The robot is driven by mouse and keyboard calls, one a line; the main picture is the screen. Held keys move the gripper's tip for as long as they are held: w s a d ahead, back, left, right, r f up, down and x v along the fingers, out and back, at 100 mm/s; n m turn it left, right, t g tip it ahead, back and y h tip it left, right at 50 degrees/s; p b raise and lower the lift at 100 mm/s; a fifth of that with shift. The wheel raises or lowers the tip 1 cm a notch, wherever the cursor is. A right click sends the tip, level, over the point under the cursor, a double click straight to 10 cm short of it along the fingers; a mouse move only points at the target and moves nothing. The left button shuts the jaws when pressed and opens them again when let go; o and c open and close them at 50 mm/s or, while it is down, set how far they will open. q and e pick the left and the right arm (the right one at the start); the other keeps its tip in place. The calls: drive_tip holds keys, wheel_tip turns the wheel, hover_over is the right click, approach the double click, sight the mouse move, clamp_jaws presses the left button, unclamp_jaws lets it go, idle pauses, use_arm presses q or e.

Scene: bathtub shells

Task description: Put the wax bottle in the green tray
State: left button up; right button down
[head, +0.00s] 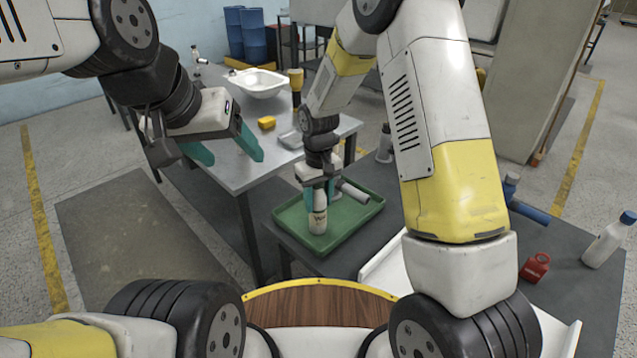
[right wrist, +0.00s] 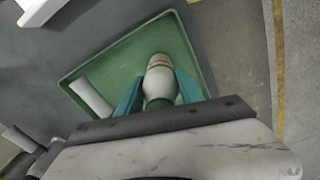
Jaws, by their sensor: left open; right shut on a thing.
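The wax bottle (head: 318,217) is small and white with a tan band, and stands upright at the green tray. My right gripper (head: 319,195) is shut on it from above. In the right wrist view the bottle (right wrist: 160,80) sits between the teal fingers of my right gripper (right wrist: 159,92), over the tray. The green tray (head: 355,217) lies on a dark table; its rim also shows in the right wrist view (right wrist: 120,48). I cannot tell whether the bottle's base touches the tray floor. My left gripper (head: 228,150) is open and empty, above the grey table's near-left edge.
A white cylinder (head: 355,192) lies at the tray's back right. A red container (head: 535,267) and a white bottle (head: 608,240) stand on the dark table at right.

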drive_tip(key=c, duration=0.8)
unclamp_jaws()
drive_tip(key=shift+f, duration=0.1)
drive_tip(key=shift+o, duration=0.2)
wheel_tip(320, 180, up, 12)
drive_tip(key=shift+f, duration=0.1)
drive_tip(key=s+d+r+m+t+y, duration=0.1)
drive_tip(key=s+d+r, duration=0.3)
drive_tip(key=r, duration=0.3)
drive_tip(key=s+d+r+m+t+y, duration=0.1)
drive_tip(key=s+d+r+m+t, duration=0.1)
drive_tip(key=s+d+r, duration=0.35)
drive_tip(key=s+d+r+m+t, duration=0.1)
drive_tip(key=s+d+r, duration=0.1)
drive_tip(key=s, duration=0.3)
drive_tip(key=s+d+r+m+t, duration=0.1)
drive_tip(key=s+d+r+t, duration=0.1)
drive_tip(key=s, duration=0.4)
drive_tip(key=shift+s+d+r, duration=0.25)
drive_tip(key=shift+s+d, duration=0.05)
drive_tip(key=shift+d, duration=0.1)
